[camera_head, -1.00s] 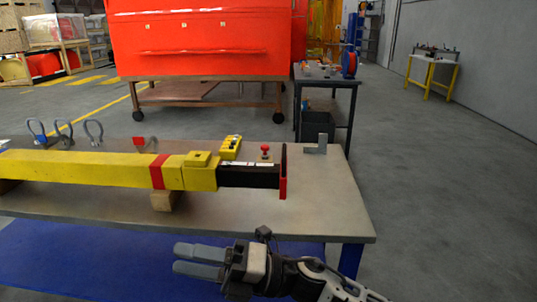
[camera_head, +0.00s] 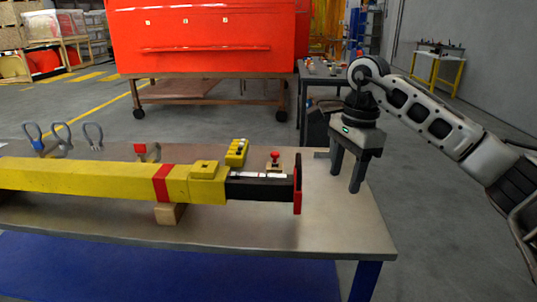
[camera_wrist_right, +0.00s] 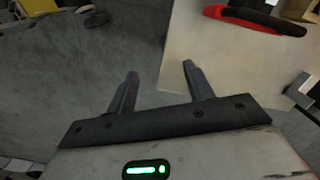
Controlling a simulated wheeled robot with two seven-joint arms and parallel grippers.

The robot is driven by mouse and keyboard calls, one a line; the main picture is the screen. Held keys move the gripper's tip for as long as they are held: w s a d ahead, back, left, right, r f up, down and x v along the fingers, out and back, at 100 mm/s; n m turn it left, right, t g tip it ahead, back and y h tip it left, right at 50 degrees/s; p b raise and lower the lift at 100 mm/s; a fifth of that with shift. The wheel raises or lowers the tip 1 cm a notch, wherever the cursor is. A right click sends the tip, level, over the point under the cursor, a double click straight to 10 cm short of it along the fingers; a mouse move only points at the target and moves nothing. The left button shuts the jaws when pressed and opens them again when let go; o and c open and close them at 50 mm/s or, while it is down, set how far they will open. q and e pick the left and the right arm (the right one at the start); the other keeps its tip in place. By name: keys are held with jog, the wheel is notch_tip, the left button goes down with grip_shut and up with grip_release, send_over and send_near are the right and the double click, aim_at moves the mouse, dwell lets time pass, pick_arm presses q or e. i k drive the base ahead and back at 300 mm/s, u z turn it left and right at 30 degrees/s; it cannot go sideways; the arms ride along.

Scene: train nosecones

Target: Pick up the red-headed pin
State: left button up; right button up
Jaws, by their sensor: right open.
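The red-headed pin (camera_head: 275,157) stands upright on a small block on the table, just behind the dark end of the yellow beam (camera_head: 110,178). I cannot make it out in the right wrist view. My right gripper (camera_head: 345,178) is open and empty, pointing down over the right end of the table, to the right of the pin and the beam's red end plate (camera_head: 298,188). In the right wrist view its two fingers (camera_wrist_right: 160,70) are apart with nothing between them. My left gripper is not in view.
The table (camera_head: 230,228) has a yellow box (camera_head: 236,152), another red-topped item (camera_head: 140,149) and several shackles (camera_head: 93,135) behind the beam. A grey metal bracket (camera_wrist_right: 302,88) shows in the right wrist view.

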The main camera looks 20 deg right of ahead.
aim_at(274, 156)
jog(key=i, duration=1.25)
